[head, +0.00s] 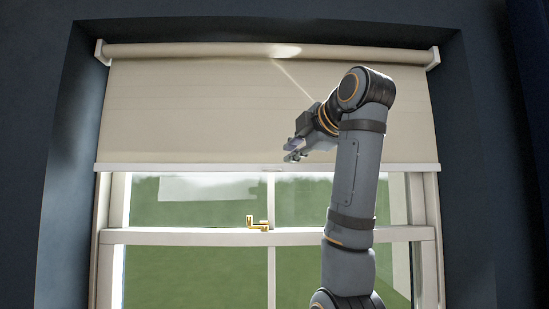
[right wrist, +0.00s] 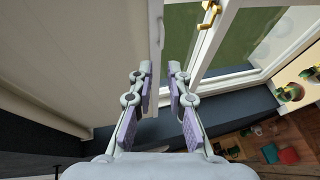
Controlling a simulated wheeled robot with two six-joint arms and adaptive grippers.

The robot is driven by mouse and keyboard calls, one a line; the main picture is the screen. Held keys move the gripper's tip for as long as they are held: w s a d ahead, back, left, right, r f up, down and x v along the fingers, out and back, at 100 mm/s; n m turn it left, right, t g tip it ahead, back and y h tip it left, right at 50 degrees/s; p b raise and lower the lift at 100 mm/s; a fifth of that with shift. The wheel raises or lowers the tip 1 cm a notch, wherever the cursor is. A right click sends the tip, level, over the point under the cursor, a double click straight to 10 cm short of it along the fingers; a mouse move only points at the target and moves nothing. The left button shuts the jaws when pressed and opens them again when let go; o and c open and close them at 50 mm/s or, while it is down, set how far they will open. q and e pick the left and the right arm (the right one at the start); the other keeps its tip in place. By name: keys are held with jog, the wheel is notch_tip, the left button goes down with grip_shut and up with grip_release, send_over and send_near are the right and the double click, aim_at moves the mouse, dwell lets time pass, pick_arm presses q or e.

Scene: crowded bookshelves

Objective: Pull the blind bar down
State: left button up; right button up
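The cream roller blind (head: 210,110) hangs over the upper part of the window. Its pale blind bar (head: 180,167) runs level along the lower edge, with a small tab near its middle. My right gripper (head: 290,151) is just above the bar, right of the middle, in front of the fabric. In the right wrist view the two fingers (right wrist: 160,70) are apart with a narrow gap. The blind bar (right wrist: 156,25) runs upright in that picture, in line with the gap and beyond the fingertips. I cannot tell whether they touch it. My left gripper is not in view.
A gold window latch (head: 258,223) sits on the sash rail below the bar. The blind roller (head: 200,50) is at the top. Dark walls frame the window recess. In the right wrist view, plants (right wrist: 290,92) and objects on a wooden surface are at lower right.

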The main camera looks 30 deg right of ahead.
aim_at(272, 168)
jog(key=p+x, duration=0.4)
jog(key=x, duration=0.6)
jog(key=shift+d+f, duration=0.1)
jog(key=shift+w+f, duration=0.1)
jog(key=shift+w, duration=0.2)
jog(key=shift+w+f, duration=0.1)
jog(key=shift+w, duration=0.1)
grip_shut()
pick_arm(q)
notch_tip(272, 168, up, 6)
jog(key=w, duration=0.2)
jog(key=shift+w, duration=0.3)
